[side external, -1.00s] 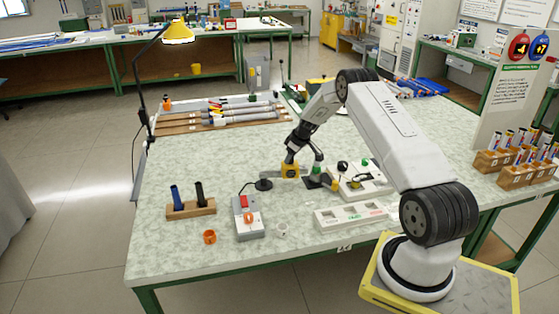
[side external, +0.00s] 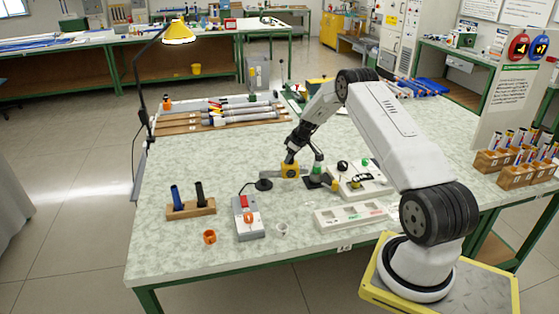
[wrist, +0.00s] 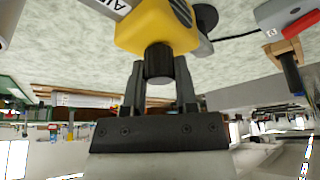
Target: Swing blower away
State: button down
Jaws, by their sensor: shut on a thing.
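The blower (side external: 290,171) is a yellow block with grey parts on the bench, below my gripper (side external: 291,159) in the side view. In the wrist view, the yellow blower body (wrist: 150,30) fills the upper middle, with a partly cut-off label and dark vents. A short black knob (wrist: 159,63) projects from it. My gripper (wrist: 160,84) is shut on this knob, one finger on each side. The blower's far side and its mount are hidden.
A black-based post with a green part (side external: 317,165) stands just right of the blower. A white fixture (side external: 360,183) lies further right. A black disc base (side external: 263,184) and grey switch box (side external: 247,218) are to the left. Rods (side external: 240,115) lie behind.

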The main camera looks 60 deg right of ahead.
aim_at(285, 173)
jog(key=shift+s+a, duration=0.1)
jog(key=shift+s+a+m+h, duration=0.25)
jog(key=shift+a+m, duration=0.15)
jog(key=shift+m, duration=0.15)
jog(key=shift+s+a+m+h, duration=0.15)
jog(key=shift+a+m+h, duration=0.15)
jog(key=shift+m, duration=0.25)
jog(key=shift+s+a+m+h, duration=0.2)
jog(key=shift+a+m+h, duration=0.1)
jog(key=shift+a+m, duration=0.5)
jog(key=shift+s+a+m+h, duration=0.25)
jog(key=shift+a+m, duration=0.45)
jog(key=shift+m, duration=0.2)
jog(key=shift+w+a+m+g+h, duration=0.2)
jog(key=shift+a+m+g+h, duration=0.3)
jog(key=shift+a+m, duration=0.85)
jog(key=shift+w+a+m+g+h, duration=0.2)
jog(key=shift+a+m+g+h, duration=0.25)
jog(key=shift+a+m, duration=0.9)
jog(key=shift+w+m, duration=0.1)
jog(key=shift+m, duration=0.4)
jog(key=shift+c, duration=1.9)
grip_release()
